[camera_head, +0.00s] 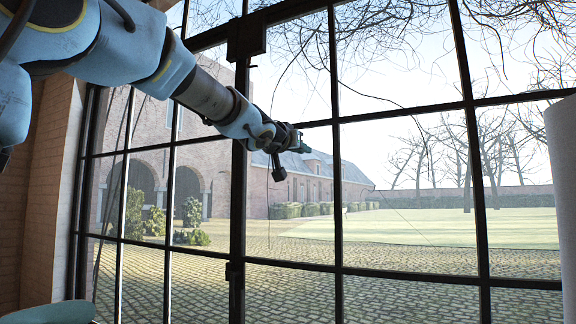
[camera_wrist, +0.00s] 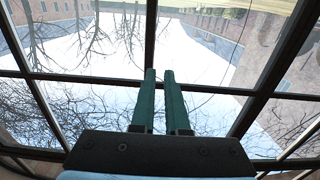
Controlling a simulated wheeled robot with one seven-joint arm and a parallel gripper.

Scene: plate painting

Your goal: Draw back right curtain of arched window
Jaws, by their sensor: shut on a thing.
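My gripper (camera_head: 301,142) reaches out in front of the large dark-framed window (camera_head: 338,120). In the wrist view its two green fingers (camera_wrist: 159,76) point away from the camera with a narrow gap between them. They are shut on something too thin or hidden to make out. A thin dark line (camera_wrist: 237,48), perhaps a cord, passes near the fingers in the wrist view; whether it is held I cannot tell. A pale, smooth upright surface (camera_head: 563,190) stands at the far right edge in the head view, possibly the right curtain, mostly cut off. No window arch shows.
A brick wall (camera_head: 35,190) borders the window on the left. A vertical frame bar (camera_head: 238,200) stands close to my wrist. A pale green rounded thing (camera_head: 50,313) shows at the lower left. Outside are a paved court, lawn and brick buildings.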

